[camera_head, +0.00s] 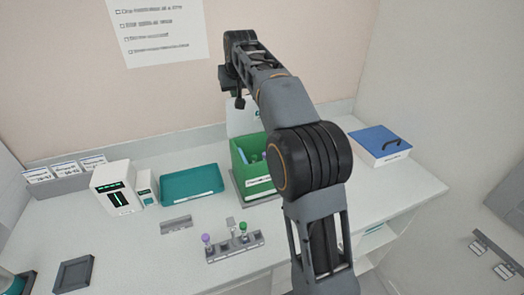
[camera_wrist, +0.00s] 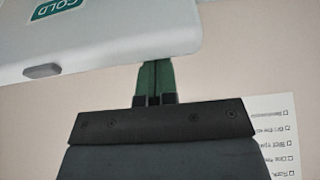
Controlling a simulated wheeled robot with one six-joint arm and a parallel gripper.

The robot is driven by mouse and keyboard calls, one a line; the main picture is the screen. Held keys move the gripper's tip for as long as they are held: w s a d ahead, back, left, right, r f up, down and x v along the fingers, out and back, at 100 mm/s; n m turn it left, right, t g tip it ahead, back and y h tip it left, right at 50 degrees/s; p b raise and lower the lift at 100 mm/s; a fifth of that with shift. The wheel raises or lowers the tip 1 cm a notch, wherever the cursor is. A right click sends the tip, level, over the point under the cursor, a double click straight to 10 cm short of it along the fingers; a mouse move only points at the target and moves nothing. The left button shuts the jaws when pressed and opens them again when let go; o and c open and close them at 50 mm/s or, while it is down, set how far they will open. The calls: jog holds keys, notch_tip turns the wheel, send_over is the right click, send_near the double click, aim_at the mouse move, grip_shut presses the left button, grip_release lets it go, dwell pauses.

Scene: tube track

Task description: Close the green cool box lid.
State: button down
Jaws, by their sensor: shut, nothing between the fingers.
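The green cool box (camera_head: 240,168) stands on the bench, open, with several tube-like items inside; my arm hides its right part. Its white lid (camera_head: 238,128) stands raised at the back of the box, partly hidden by my arm. In the wrist view the white lid (camera_wrist: 115,35) fills the upper left, with a green COLD label and a grey tab on its edge. My gripper (camera_head: 239,103) is above the box near the lid's top. In the wrist view my gripper (camera_wrist: 155,68) is shut and empty, close to the lid's edge; I cannot tell whether it touches.
A teal tray (camera_head: 192,184) and white devices (camera_head: 117,187) stand left of the box. A rack with purple and green knobs (camera_head: 235,247) is in front. A blue-lidded box (camera_head: 380,143) stands at the right. A checklist (camera_head: 158,30) hangs on the wall behind.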

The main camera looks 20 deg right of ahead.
jog(key=s+f+b, duration=0.2)
jog(key=s, duration=0.1)
jog(key=shift+f, duration=0.1)
jog(key=shift+s+b, duration=0.25)
jog(key=shift+b, duration=0.1)
jog(key=shift+s+f+b, duration=0.3)
jog(key=shift+s+b, duration=0.65)
jog(key=shift+b, duration=0.15)
jog(key=shift+s+f+b, duration=0.3)
jog(key=shift+s+b, duration=0.65)
jog(key=shift+b, duration=0.1)
